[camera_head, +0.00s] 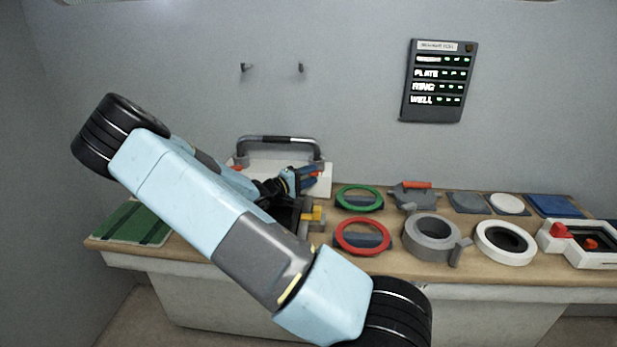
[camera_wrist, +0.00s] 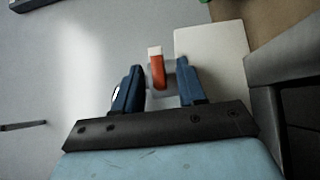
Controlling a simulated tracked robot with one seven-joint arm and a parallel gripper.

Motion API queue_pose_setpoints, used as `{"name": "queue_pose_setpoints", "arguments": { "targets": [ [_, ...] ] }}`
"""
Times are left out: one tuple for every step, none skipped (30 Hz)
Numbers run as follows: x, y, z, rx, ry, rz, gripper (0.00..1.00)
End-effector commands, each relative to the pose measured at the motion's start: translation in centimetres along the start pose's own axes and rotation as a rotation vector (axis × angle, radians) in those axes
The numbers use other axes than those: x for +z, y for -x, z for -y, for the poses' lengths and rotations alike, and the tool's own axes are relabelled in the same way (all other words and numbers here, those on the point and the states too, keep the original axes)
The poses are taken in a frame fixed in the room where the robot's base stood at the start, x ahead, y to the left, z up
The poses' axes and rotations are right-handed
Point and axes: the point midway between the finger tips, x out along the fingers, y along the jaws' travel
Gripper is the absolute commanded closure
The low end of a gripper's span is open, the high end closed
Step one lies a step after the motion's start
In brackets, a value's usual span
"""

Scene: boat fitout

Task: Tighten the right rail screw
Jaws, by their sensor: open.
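The grab rail (camera_head: 279,139), grey with a dark grip, stands on a white plate (camera_head: 240,162) at the back of the bench; its grey tube also shows in the wrist view (camera_wrist: 292,66). My gripper (camera_head: 313,178) is at the right end of the rail. In the wrist view my gripper (camera_wrist: 158,82) is open, with its blue fingers either side of an orange screw handle with a pale end (camera_wrist: 157,70). Gaps show between handle and fingers. The screw's lower part is hidden. A small orange piece (camera_head: 237,169) shows at the rail's left end.
A green ring (camera_head: 359,189) and a red ring (camera_head: 344,238) lie right of my gripper. Farther right are a grey clamp-like ring (camera_head: 411,235), a white ring (camera_head: 480,242) and a white box (camera_head: 561,254). A green mat (camera_head: 130,222) lies left. A status panel (camera_head: 439,82) hangs on the wall.

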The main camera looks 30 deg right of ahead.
Motion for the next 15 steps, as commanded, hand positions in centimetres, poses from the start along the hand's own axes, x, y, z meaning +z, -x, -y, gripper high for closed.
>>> {"name": "queue_pose_setpoints", "arguments": {
  "targets": [
    [0.0,0.0,0.0,0.0,0.0,0.0,0.6],
    [0.0,0.0,0.0,0.0,0.0,0.0,0.6],
    [0.01,0.0,0.0,0.0,0.0,0.0,0.63],
    [0.01,-0.01,0.0,0.0,0.0,0.0,0.66],
    [0.01,-0.01,0.0,0.0,0.0,0.0,0.69],
    [0.01,-0.01,0.0,0.0,0.0,0.001,0.73],
    [0.02,-0.01,0.0,0.0,0.0,0.001,0.76],
    [0.02,-0.01,0.0,0.0,0.0,0.001,0.79],
    [0.02,-0.01,0.0,0.0,0.0,0.001,0.83],
    [0.02,-0.02,0.0,0.0,0.0,0.001,0.85],
    [0.03,-0.02,0.01,0.0,0.0,0.001,0.88],
    [0.03,-0.02,0.02,0.0,0.0,0.001,0.92],
    [0.04,-0.02,0.03,0.0,0.0,0.001,0.95],
    [0.04,-0.02,0.04,0.0,0.0,0.001,0.98],
    [0.04,-0.02,0.05,-0.001,0.0,0.001,1.0]
  ]
}}
